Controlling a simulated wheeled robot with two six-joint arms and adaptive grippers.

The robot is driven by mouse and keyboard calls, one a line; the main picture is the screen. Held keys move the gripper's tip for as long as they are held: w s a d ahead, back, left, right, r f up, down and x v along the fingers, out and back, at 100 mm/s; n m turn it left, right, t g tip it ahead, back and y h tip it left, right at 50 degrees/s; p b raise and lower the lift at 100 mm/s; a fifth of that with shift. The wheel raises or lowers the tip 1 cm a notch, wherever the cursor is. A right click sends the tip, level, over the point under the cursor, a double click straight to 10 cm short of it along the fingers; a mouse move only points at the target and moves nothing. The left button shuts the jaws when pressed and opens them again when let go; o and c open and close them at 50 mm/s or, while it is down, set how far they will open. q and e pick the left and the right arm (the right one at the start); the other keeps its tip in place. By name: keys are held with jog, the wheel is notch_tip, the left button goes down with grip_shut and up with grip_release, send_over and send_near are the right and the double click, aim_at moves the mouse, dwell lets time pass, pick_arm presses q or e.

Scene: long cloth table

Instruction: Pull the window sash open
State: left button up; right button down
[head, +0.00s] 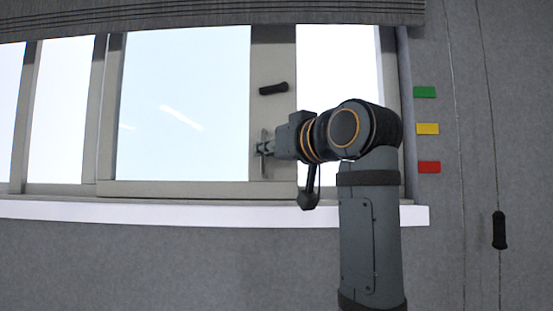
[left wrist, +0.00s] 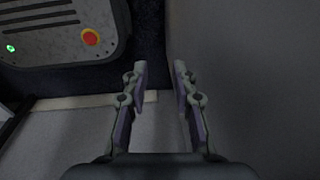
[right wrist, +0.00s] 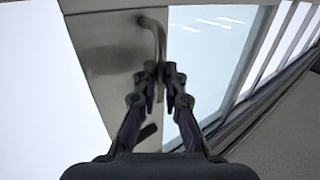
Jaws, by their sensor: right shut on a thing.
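The window sash is a grey-framed pane (head: 185,110) in the middle of the head view, with a wide grey stile (head: 273,60) on its right side. A thin metal pull handle (right wrist: 155,28) stands on that stile; in the head view it is mostly hidden by my gripper. My right gripper (head: 263,148) is at the stile, shut on the handle; its fingers also show around the handle in the right wrist view (right wrist: 161,76). My left gripper (left wrist: 160,72) is open and empty, away from the window, with its fingers apart.
A black latch (head: 273,88) sits on the stile above my right gripper. A white sill (head: 150,211) runs below. A rolled grey blind (head: 200,18) hangs above. Green (head: 424,92), yellow (head: 428,129) and red (head: 428,167) tabs and a blind cord weight (head: 499,230) are at right.

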pick_arm(q)
jog(key=shift+a, duration=0.1)
pick_arm(e)
jog(key=c, duration=1.4)
grip_release()
jog(key=shift+a, duration=0.1)
pick_arm(q)
jog(key=shift+s, duration=0.15)
pick_arm(e)
jog(key=v, duration=1.2)
